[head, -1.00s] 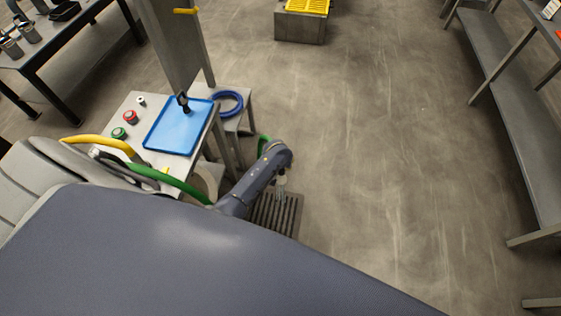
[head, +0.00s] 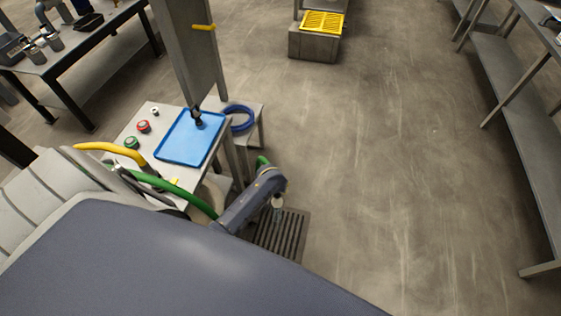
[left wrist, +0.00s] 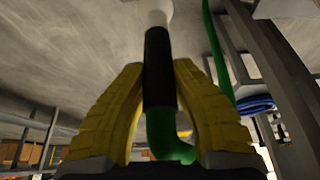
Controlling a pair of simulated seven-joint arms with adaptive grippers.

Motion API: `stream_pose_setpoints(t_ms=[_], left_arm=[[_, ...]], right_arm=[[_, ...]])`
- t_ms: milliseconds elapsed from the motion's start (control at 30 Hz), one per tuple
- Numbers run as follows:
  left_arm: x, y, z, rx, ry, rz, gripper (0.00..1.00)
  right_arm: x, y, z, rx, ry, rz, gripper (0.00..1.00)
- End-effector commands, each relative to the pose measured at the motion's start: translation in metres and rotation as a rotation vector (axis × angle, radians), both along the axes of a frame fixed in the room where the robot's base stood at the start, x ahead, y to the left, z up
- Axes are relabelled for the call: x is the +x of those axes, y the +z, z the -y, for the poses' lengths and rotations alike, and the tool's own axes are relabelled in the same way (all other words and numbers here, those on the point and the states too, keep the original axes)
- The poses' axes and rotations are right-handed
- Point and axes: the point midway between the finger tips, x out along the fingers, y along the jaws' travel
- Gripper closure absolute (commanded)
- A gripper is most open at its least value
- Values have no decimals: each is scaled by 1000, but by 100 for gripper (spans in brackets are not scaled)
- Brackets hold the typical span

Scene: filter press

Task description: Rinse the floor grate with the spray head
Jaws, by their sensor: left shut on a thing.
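The floor grate (head: 291,234) is a dark slatted panel in the floor, partly hidden by my arm and body. My left arm reaches down over its upper left part, and its gripper is mostly hidden there in the head view. The pale end of the spray head (head: 277,202) shows just below the arm, above the grate's far edge. In the left wrist view my left gripper (left wrist: 156,85) has its yellow fingers shut on the spray head's black grip (left wrist: 159,60). Its white nozzle points away at the top. I cannot make out any water. My right gripper is out of view.
A green hose (head: 185,194) runs beside the panel table with a blue tray (head: 164,153) and red and green buttons. A blue hose coil (head: 241,125) lies on a small stand. A yellow-topped block (head: 314,45) stands farther back. Floor to the right is clear.

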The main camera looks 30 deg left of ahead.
Motion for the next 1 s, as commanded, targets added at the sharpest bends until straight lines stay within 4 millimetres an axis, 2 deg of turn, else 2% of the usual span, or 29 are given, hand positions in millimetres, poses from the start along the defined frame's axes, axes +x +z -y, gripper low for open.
stream_pose_setpoints(t_ms=[500,1000], left_arm=[[1,3,1,-1,1,2,100],[1,51,0,0,1,2,100]], right_arm=[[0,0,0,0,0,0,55],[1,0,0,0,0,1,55]])
